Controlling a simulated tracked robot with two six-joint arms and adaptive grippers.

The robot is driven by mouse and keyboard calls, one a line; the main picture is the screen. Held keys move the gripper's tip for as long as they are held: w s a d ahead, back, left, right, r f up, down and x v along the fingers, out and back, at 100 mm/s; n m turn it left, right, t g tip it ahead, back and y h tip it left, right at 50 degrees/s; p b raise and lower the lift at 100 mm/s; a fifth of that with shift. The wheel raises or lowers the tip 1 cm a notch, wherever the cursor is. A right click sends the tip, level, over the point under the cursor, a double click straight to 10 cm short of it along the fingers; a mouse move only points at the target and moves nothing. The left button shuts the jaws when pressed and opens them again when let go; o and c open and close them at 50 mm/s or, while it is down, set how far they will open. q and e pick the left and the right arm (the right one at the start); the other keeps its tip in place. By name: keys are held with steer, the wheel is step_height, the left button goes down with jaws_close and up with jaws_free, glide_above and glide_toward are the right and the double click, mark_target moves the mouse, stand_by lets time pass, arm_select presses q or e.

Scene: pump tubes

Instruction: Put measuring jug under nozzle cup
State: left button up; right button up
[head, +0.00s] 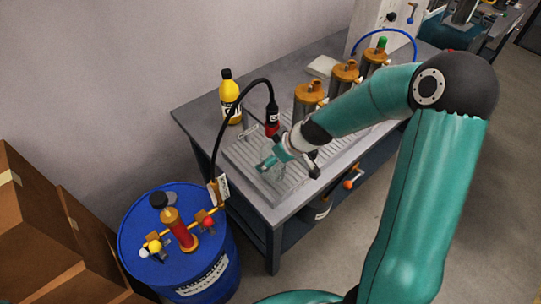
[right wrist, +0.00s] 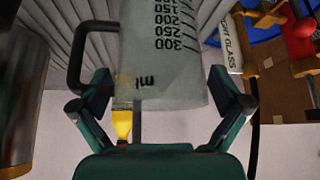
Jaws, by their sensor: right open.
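The measuring jug (right wrist: 165,55) fills the middle of the right wrist view. It is pale and translucent, with black scale marks and a dark handle (right wrist: 80,50) on the picture's left. My right gripper (right wrist: 160,82) is open, with one finger on each side of the jug. Contact between fingers and jug cannot be told. In the head view my right gripper (head: 285,160) is low over the ribbed tray, and the jug is hard to make out there. The red and black nozzle cup (head: 272,120) hangs from a black hose just behind the gripper. My left gripper is not in view.
The ribbed tray (head: 240,155) lies on the grey workbench (head: 200,125). A yellow bottle (head: 230,100) stands behind the tray. Several brass-topped cylinders (head: 308,95) stand along the bench. A blue drum (head: 140,225) with a pump and cardboard boxes (head: 40,225) are at the left.

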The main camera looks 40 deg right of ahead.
steer(key=p+v, duration=0.2)
steer(key=v, duration=0.9)
